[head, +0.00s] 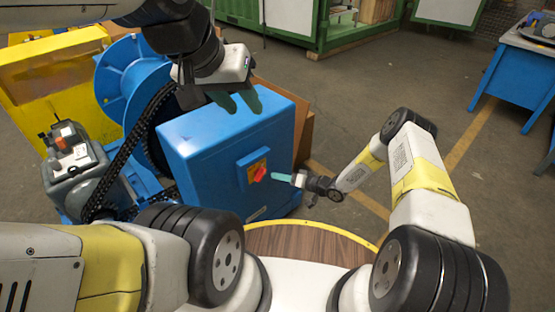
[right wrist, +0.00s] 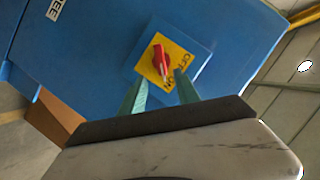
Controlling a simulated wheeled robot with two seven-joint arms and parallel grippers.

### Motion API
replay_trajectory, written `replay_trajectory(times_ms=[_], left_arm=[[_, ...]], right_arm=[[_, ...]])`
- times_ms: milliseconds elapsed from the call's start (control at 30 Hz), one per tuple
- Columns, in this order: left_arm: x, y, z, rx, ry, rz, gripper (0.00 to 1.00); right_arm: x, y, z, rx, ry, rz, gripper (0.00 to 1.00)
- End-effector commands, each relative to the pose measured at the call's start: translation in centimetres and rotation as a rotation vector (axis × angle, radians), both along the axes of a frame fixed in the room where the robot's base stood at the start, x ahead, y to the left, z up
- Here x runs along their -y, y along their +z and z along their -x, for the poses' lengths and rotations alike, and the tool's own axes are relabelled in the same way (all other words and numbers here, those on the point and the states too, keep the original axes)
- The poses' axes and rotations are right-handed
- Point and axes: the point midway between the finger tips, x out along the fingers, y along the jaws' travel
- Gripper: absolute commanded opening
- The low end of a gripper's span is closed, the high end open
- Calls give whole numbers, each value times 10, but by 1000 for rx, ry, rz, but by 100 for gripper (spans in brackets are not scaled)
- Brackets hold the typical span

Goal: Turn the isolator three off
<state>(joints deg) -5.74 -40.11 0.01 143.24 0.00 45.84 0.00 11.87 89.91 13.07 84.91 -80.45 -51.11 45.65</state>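The isolator is a red rotary handle (head: 260,173) on a yellow plate, set on a small blue box on the front of the blue cabinet (head: 215,160). In the right wrist view the red handle (right wrist: 161,62) sits on its yellow plate (right wrist: 170,70) with partly legible lettering. My right gripper (head: 272,177) points at the handle from the right. In the right wrist view its two green fingers (right wrist: 158,88) are apart, with the handle just beyond their tips and nothing between them. My left gripper (head: 236,104) hangs over the cabinet top, its green fingers spread and empty.
A black chain (head: 122,160) and a blue reel (head: 130,80) stand left of the cabinet, with a grey motor unit (head: 75,170) beside them. Open floor is to the right, with a blue workbench (head: 520,75) farther off.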

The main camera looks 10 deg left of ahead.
Motion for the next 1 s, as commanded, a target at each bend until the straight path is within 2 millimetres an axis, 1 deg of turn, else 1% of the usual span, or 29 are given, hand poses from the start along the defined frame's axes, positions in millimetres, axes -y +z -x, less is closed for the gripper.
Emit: replay_trajectory(times_ms=[33, 133, 233, 433, 600, 733, 967, 1000], left_arm=[[0, 0, 0, 0, 0, 0, 36], [0, 0, 0, 0, 0, 0, 36], [0, 0, 0, 0, 0, 0, 36], [0, 0, 0, 0, 0, 0, 36], [0, 0, 0, 0, 0, 0, 36], [0, 0, 0, 0, 0, 0, 36], [0, 0, 0, 0, 0, 0, 36], [0, 0, 0, 0, 0, 0, 36]], right_arm=[[-3, -4, 4, -5, 5, -14, 38], [-10, -7, 6, -8, 9, -25, 38], [-22, -10, 1, -8, 9, -25, 38], [-51, -20, -11, -7, 9, -22, 38], [-68, -25, -18, -7, 8, -22, 38], [-73, -26, -21, -7, 6, -21, 38], [-74, -26, -21, -8, 6, -21, 38], [-74, -26, -21, -7, 6, -21, 32]])
